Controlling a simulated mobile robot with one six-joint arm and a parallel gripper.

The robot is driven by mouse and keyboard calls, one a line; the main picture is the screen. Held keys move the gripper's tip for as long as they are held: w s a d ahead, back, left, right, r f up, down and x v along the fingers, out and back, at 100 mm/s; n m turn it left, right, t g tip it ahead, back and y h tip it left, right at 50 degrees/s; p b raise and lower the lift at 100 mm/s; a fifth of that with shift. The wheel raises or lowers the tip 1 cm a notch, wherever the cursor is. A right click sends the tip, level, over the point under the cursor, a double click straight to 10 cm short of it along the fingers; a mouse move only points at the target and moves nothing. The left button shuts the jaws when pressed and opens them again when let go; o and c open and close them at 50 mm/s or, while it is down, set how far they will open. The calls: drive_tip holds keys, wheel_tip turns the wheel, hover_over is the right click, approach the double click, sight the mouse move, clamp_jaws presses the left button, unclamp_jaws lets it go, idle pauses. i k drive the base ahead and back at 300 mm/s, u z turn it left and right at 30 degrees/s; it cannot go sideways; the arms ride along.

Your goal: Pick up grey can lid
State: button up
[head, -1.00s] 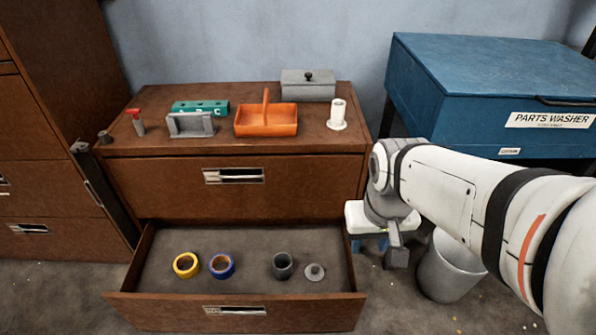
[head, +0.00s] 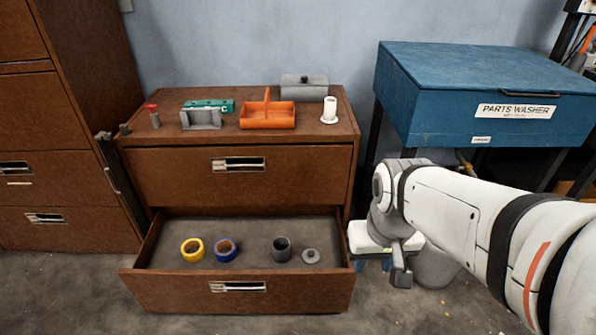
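The grey can lid (head: 311,256) is a small flat disc with a knob, lying on the floor of the open bottom drawer (head: 239,292) near its right side. The grey can (head: 281,249) stands upright just left of it, apart from the lid. My gripper (head: 401,277) hangs to the right of the drawer, outside it and clear of the lid. Its fingers are small and seen edge-on, so I cannot tell whether they are apart. I see nothing held in it.
Yellow tape (head: 193,249) and blue tape (head: 226,250) lie in the drawer's left half. An orange caddy (head: 267,117), grey lidded box (head: 304,88) and white spool-like part (head: 329,111) stand on the cabinet top. A blue parts washer (head: 470,100) stands right.

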sight(310, 256)
drive_tip(key=z, duration=0.1)
drive_tip(key=i, duration=0.95)
drive_tip(key=u, duration=0.05)
